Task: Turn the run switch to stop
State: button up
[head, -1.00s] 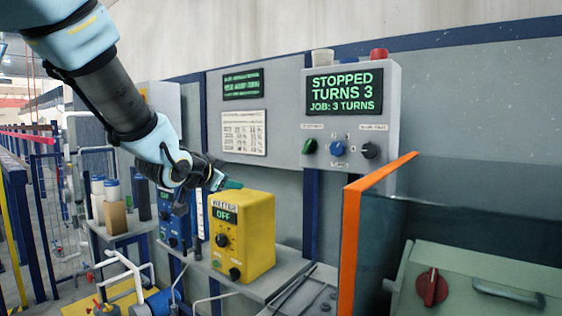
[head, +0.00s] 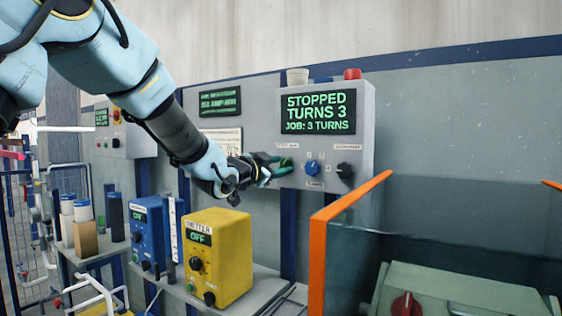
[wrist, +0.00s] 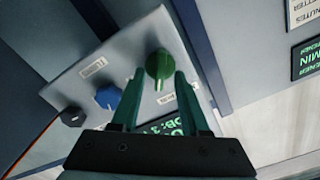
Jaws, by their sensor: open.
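A grey control box (head: 366,130) on the wall has a display (head: 318,112) reading STOPPED, TURNS 3, JOB: 3 TURNS. Below it are a blue knob (head: 312,167) and a black knob (head: 345,171). A green knob (wrist: 159,64) shows in the wrist view, its grip ridge pointing down between the fingertips. My gripper (wrist: 160,80) is open, with one green finger on each side of the knob's lower part; I cannot tell whether they touch it. In the head view my gripper (head: 281,166) covers most of the green knob. The small labels are unreadable.
A yellow box (head: 228,265) reading OFF and a blue box (head: 150,235) stand on the shelf below my arm. An orange-edged clear panel (head: 318,265) stands at the right, in front of a green unit with a red knob (head: 407,304). A wall chart (head: 222,137) is behind my arm.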

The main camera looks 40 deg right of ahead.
jog(key=shift+w+d, duration=0.15)
jog(key=shift+d, duration=0.3)
jog(key=shift+c, duration=0.2)
grip_shut()
